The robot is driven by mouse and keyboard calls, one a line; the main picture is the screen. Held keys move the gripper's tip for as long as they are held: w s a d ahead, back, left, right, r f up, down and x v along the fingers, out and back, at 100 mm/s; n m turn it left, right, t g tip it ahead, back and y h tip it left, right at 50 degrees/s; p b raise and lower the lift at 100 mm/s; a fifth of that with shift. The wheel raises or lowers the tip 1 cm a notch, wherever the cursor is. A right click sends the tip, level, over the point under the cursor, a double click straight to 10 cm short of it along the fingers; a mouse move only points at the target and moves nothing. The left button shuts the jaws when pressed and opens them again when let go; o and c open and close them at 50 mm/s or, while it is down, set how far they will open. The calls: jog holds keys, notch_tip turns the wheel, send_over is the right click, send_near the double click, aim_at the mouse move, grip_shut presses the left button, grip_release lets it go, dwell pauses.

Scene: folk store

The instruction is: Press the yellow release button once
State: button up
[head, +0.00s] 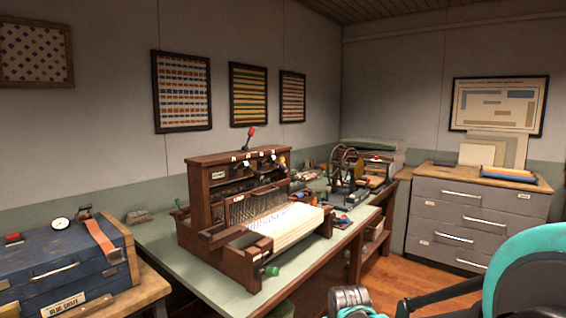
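A brown wooden table loom (238,205) stands on the green worktop in the middle of the head view. A small yellow-orange part (282,161) shows at the right end of its upper frame; it is too small to tell whether it is the release button. A lever with a red knob (250,132) rises from the loom's top. White cloth with a blue pattern (275,222) lies across its front. My teal and black arm fills the lower right corner, well in front of the loom. I cannot make out gripper fingers.
A blue case (60,265) with an orange strap stands at the left. Spoked-wheel equipment (345,165) stands behind the loom. A grey drawer cabinet (470,215) is at the back right. Wooden floor (408,275) is open between worktop and cabinet.

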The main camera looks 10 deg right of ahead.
jog(key=shift+c, duration=0.4)
grip_shut()
dwell(0.9)
